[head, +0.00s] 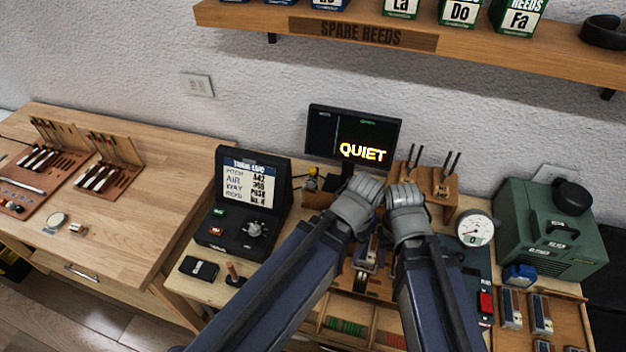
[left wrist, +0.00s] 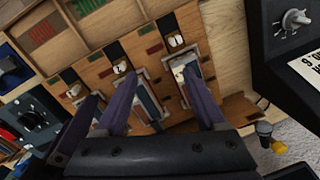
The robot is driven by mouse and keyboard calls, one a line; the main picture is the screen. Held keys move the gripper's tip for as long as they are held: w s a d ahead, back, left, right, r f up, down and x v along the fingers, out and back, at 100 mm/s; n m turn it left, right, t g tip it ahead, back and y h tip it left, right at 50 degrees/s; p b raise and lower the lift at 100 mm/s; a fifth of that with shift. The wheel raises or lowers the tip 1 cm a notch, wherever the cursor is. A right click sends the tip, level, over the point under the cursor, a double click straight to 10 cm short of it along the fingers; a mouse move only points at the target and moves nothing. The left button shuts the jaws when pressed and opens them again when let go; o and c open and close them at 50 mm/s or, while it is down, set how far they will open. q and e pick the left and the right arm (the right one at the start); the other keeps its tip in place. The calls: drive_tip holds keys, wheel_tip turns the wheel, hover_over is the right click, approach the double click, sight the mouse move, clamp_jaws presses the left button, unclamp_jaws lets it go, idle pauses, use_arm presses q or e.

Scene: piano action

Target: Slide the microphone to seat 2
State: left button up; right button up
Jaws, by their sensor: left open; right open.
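In the head view my left gripper (head: 358,205) and right gripper (head: 406,207) are side by side, hiding much of the board.
A monitor reading QUIET (head: 352,136) stands behind the grippers. A black tuner (head: 241,205) is at left, and a round gauge (head: 475,228) and green machine (head: 550,235) are at right. A shelf (head: 480,50) overhangs the back. The left bench has clear wood.

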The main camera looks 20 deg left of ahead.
use_arm(q)
drive_tip(key=shift+w+r, duration=0.1)
drive_tip(key=shift+w, duration=0.05)
drive_tip(key=shift+c, duration=0.6)
drive_tip(key=shift+m, duration=0.9)
drive_tip(key=w+a+r+p, duration=0.1)
drive_tip(key=w, duration=0.2)
drive_tip(key=w+a+r+p, duration=0.1)
drive_tip(key=w+r+p, duration=0.1)
drive_tip(key=w, duration=0.1)
drive_tip(key=w+a+r+p, duration=0.1)
drive_tip(key=w+r+p, duration=0.1)
drive_tip(key=w, duration=0.1)
drive_tip(key=shift+w+a, duration=0.3)
drive_tip(key=shift+w, duration=0.05)
drive_tip(key=shift+c, duration=0.5)
wheel_tip(320, 180, up, 5)
drive_tip(key=m+h+p, duration=0.1)
drive_tip(key=m+p, duration=0.2)
drive_tip(key=p, duration=0.3)
hover_over(313, 169)
drive_tip(key=shift+d+r, duration=0.15)
drive_tip(key=shift+r, duration=0.05)
drive_tip(key=shift+w+a, duration=0.1)
drive_tip(key=shift+a, duration=0.15)
wheel_tip(313, 169, down, 8)
drive_tip(key=b, duration=0.8)
drive_tip(key=shift+r, duration=0.1)
drive_tip(key=shift+c, duration=0.3)
